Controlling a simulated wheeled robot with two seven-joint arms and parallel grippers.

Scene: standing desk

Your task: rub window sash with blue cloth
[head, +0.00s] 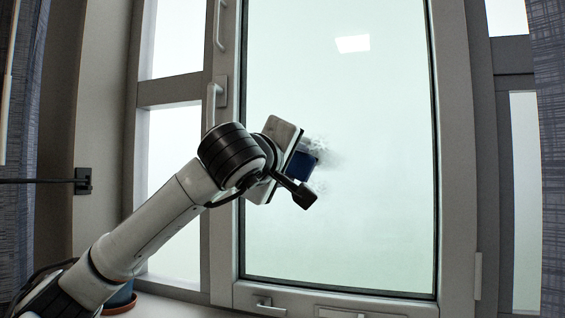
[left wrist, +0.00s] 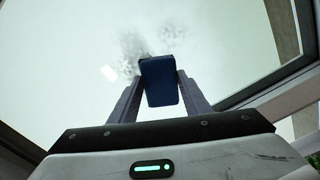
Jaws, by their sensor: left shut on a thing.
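The blue cloth (head: 301,164) is a small folded block, partly hidden behind my left gripper in the head view. My left gripper (head: 297,170) is in front of the window sash (head: 455,150), near the middle left of its glass pane. In the left wrist view the two fingers of my left gripper (left wrist: 160,88) are shut on the blue cloth (left wrist: 162,85). The cloth is at the glass; I cannot tell for sure that it touches. Grey smudges (head: 328,155) show on the glass beside the cloth. My right gripper is not in view.
White handles (head: 214,100) stand out from the frame left of the pane. A sill runs below, with a blue pot (head: 122,296) on it behind my left arm. Curtains (head: 30,130) hang at both sides. The glass right of the gripper is clear.

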